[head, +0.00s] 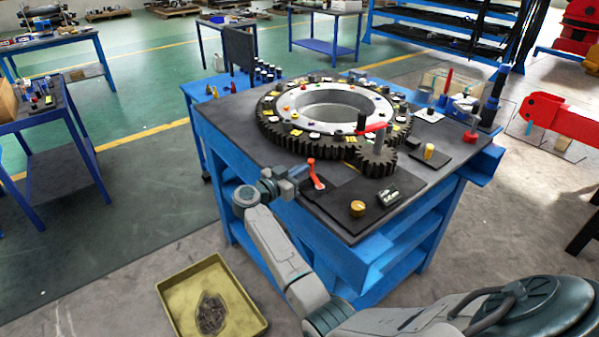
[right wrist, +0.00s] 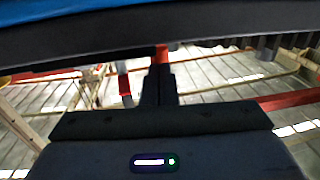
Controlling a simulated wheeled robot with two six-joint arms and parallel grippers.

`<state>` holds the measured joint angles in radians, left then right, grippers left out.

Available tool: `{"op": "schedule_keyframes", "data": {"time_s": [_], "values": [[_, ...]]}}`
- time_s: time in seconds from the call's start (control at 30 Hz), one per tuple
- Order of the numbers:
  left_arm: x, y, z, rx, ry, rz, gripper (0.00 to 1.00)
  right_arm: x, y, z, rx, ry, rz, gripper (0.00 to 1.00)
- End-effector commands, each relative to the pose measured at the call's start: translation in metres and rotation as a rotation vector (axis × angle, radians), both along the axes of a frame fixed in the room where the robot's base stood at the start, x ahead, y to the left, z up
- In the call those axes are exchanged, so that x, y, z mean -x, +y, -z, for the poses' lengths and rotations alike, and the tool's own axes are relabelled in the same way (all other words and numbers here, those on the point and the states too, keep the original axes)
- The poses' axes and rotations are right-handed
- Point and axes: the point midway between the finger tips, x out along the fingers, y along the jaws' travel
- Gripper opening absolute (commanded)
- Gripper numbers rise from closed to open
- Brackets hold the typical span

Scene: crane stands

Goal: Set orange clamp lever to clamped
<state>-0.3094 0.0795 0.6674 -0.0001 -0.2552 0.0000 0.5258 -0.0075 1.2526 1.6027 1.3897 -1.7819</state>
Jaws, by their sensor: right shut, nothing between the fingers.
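The orange clamp lever (head: 315,174) stands near the left front edge of the workbench's dark top, its handle rising steeply from a small pale base. My right gripper (head: 302,171) is just left of the lever, at the bench edge, with its fingers shut and empty. In the right wrist view the shut fingers (right wrist: 159,84) point up toward the table edge, and a small red-orange part, likely the lever (right wrist: 161,54), shows just beyond their tips. I cannot tell whether they touch. My left gripper is not in view.
The blue workbench (head: 215,140) carries a large toothed ring (head: 270,130) and a small gear (head: 374,160) behind the lever. A yellow knob (head: 357,208) and a small display box (head: 388,198) sit to its right. A yellow tray (head: 250,318) lies on the floor at the front left.

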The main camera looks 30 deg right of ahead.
Motion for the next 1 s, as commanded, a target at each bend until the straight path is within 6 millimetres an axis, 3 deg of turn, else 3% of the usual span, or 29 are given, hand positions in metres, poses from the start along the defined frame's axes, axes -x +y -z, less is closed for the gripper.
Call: {"op": "schedule_keyframes", "data": {"time_s": [0.37, 0.7, 1.0], "values": [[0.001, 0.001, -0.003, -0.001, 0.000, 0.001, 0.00, -0.004, -0.009, -0.002, 0.000, 0.001, 0.136, 0.00], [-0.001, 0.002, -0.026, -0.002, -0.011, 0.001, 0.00, -0.004, -0.028, -0.004, 0.002, 0.002, 0.133, 0.00], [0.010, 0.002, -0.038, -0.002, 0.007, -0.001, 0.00, -0.002, -0.040, -0.003, 0.000, 0.001, 0.133, 0.00]]}}
